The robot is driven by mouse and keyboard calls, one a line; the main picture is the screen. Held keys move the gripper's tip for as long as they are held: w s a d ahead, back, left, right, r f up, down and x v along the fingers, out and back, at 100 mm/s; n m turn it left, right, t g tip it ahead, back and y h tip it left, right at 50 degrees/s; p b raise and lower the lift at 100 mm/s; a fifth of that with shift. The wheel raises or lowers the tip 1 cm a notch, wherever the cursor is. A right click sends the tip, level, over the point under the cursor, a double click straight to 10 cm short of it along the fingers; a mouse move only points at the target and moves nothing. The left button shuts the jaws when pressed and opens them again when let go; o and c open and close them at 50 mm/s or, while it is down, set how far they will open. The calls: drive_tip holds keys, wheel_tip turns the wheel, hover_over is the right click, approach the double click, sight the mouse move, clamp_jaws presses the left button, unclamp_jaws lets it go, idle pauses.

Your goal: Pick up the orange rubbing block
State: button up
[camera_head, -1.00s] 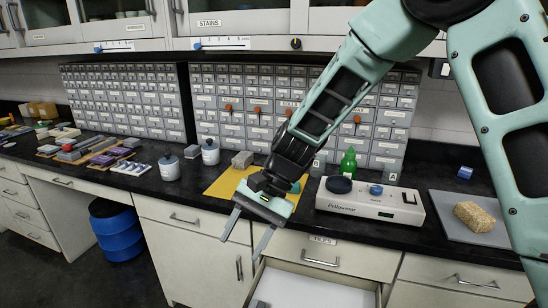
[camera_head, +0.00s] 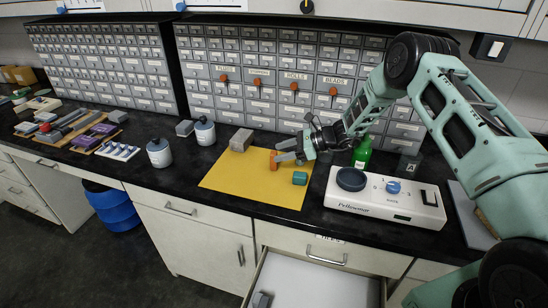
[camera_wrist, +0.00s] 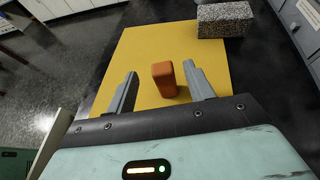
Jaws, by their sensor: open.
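The orange rubbing block (camera_head: 273,159) stands upright on the yellow mat (camera_head: 235,185). In the wrist view the orange block (camera_wrist: 164,79) sits between the two fingers of my gripper (camera_wrist: 160,88), with gaps on both sides. My gripper (camera_head: 284,158) is open and low over the mat, coming in from the right. Its fingers partly cover the block in the head view.
A teal block (camera_head: 300,178) lies on the mat near its right edge. A grey speckled block (camera_head: 241,140) stands at the mat's back. The white Fellowes-style machine (camera_head: 385,201) is to the right. An open drawer (camera_head: 318,283) juts out below the counter.

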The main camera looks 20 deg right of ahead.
sight(274, 153)
drive_tip(key=p+x, duration=0.2)
drive_tip(key=x, duration=0.3)
drive_tip(key=shift+w+a+p, duration=0.1)
drive_tip(key=shift+w+p, duration=0.1)
drive_tip(key=shift+p, duration=0.15)
drive_tip(key=c, duration=1.1)
